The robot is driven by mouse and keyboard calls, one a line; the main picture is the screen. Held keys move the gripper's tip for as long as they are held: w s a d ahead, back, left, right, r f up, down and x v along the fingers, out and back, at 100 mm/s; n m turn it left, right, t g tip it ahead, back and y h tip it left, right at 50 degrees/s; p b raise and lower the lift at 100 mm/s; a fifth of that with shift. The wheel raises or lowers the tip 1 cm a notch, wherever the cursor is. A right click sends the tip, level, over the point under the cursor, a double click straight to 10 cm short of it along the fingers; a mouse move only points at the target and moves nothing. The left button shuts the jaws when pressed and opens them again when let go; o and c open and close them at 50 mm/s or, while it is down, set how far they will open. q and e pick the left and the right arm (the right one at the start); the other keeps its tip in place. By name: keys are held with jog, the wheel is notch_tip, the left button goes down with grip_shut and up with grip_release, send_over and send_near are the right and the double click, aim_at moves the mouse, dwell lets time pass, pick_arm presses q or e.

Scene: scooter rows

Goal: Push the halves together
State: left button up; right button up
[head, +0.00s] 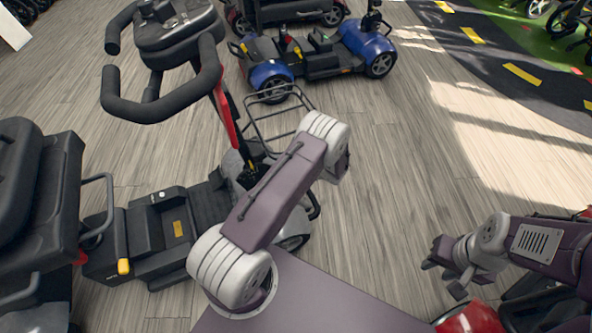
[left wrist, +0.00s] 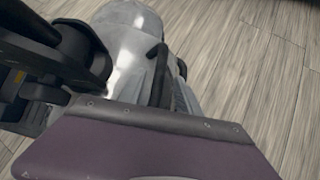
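The nearest scooter stands to the left in the head view. Its front half has a tiller with black loop handlebars (head: 165,95), a red and black column (head: 225,110) and a dark deck (head: 190,215). A black seat section (head: 35,205) stands at the far left, close to the deck's left end; I cannot tell whether they are joined. My left arm crosses in front of the scooter's front end and hides part of it. The left wrist view shows a pale grey rounded cover (left wrist: 130,35) close by. My right gripper (head: 443,277) is open and empty at the right.
A low blue and black scooter base (head: 315,55) stands at the back, with a wire basket (head: 275,110) nearer. Red scooter parts (head: 470,320) lie under my right arm. The wood floor (head: 400,170) in the middle right is clear. A dark marked track (head: 500,60) is at the upper right.

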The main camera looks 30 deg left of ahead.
pick_arm(q)
jog(key=shift+b+x, duration=0.4)
jog(key=shift+x, duration=0.95)
grip_shut()
dwell(0.4)
